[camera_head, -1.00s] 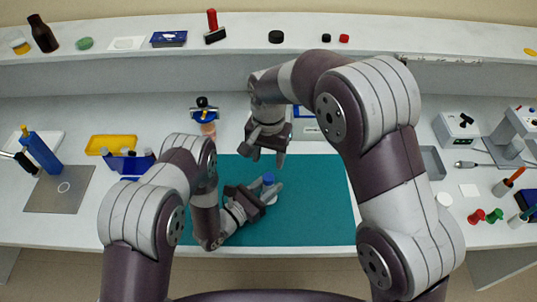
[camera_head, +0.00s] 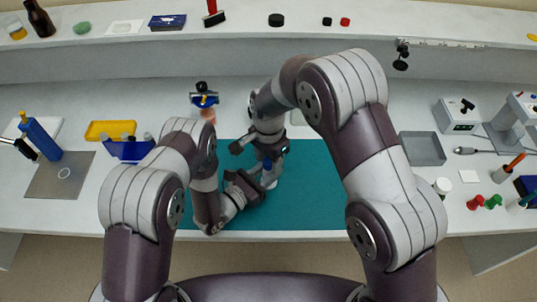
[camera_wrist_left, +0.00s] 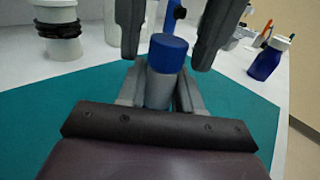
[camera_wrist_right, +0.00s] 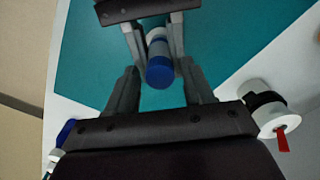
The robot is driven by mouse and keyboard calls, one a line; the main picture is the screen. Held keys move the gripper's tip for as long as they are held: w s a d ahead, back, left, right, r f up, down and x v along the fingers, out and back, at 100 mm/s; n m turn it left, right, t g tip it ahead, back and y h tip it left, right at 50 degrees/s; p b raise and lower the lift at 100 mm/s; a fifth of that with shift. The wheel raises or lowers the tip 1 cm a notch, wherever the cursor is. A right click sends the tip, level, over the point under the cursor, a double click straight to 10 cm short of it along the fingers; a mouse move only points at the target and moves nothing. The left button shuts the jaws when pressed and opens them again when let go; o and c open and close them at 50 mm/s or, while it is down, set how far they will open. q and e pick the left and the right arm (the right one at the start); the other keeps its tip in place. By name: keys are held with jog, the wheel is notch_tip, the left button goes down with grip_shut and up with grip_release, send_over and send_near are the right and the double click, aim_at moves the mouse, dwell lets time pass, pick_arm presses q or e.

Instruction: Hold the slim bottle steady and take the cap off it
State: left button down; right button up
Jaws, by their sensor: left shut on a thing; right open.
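The slim bottle stands upright over the teal mat (camera_head: 315,190); its pale grey body (camera_wrist_left: 160,88) and blue cap (camera_wrist_left: 168,54) show in the left wrist view. The cap is on the bottle. My left gripper (camera_wrist_left: 160,92) is shut around the body below the cap. My right gripper (camera_wrist_right: 160,88) comes from above, open, with one finger on each side of the blue cap (camera_wrist_right: 160,70) and gaps between. In the head view, the right gripper (camera_head: 266,158) partly hides the bottle and cap. Whether the bottle's base touches the mat is hidden.
At left stand a yellow tray (camera_head: 110,130), a blue rack (camera_head: 127,149) and a grey plate (camera_head: 58,178). At right are a grey tray (camera_head: 422,149), a white device (camera_head: 459,115) and red and green small items. The mat's right part is clear.

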grip_shut()
jog(key=n, duration=0.9)
jog(key=shift+r+n, duration=0.1)
jog(key=shift+n, duration=0.3)
jog(key=n, duration=1.6)
jog(key=shift+n, duration=0.3)
jog(key=n, duration=0.3)
jog(key=shift+n, duration=0.4)
jog(key=n, duration=0.3)
jog(key=shift+n, duration=0.4)
jog(key=n, duration=0.3)
jog(key=shift+n, duration=0.4)
jog(key=n, duration=0.5)
